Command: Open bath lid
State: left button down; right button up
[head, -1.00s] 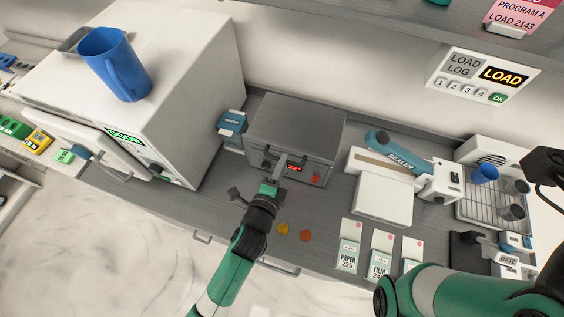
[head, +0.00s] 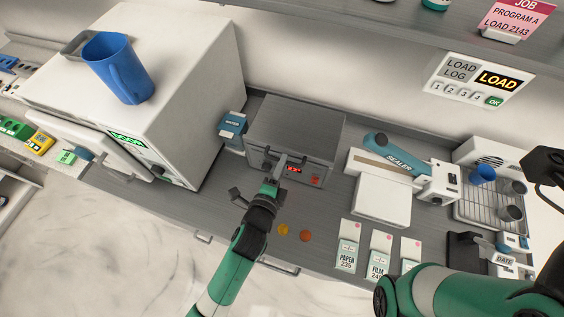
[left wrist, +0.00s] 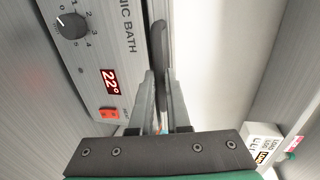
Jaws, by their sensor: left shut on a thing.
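The ultrasonic bath is a grey metal box (head: 316,174) on the counter in the head view, with its flat lid (head: 295,125) down. In the left wrist view its front panel (left wrist: 88,40) shows a knob, a red 22° display and a red switch. My left gripper (head: 282,162) is at the front of the bath. In the left wrist view its fingers (left wrist: 162,80) are shut on the dark lid handle (left wrist: 158,38), and they hide part of it.
A white cabinet (head: 190,70) with a blue jug (head: 117,68) on top stands left of the bath. A blue-labelled box (head: 232,125) stands between them. The sealer (head: 385,200) stands to the right. Two small discs (head: 305,236) lie in front. The wall is close behind.

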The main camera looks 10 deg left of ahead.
pick_arm(q)
jog(key=r+g+p, duration=0.1)
jog(key=r+p, duration=0.1)
jog(key=p, duration=0.2)
jog(key=w+r+p, duration=0.1)
jog(key=r+p, duration=0.2)
jog(key=r+g+p, duration=0.1)
jog(key=r+p, duration=0.1)
jog(key=p, duration=0.2)
jog(key=shift+w+d+r+g+p, duration=0.1)
jog(key=shift+w+r+g+p, duration=0.05)
jog(key=shift+r+g+p, duration=0.15)
jog(key=w+r+p, duration=0.4)
jog(key=r, duration=0.2)
jog(key=shift+d+r, duration=0.2)
jog(key=shift+d, duration=0.15)
jog(key=shift+w, duration=0.1)
jog(key=c, duration=0.9)
grip_release()
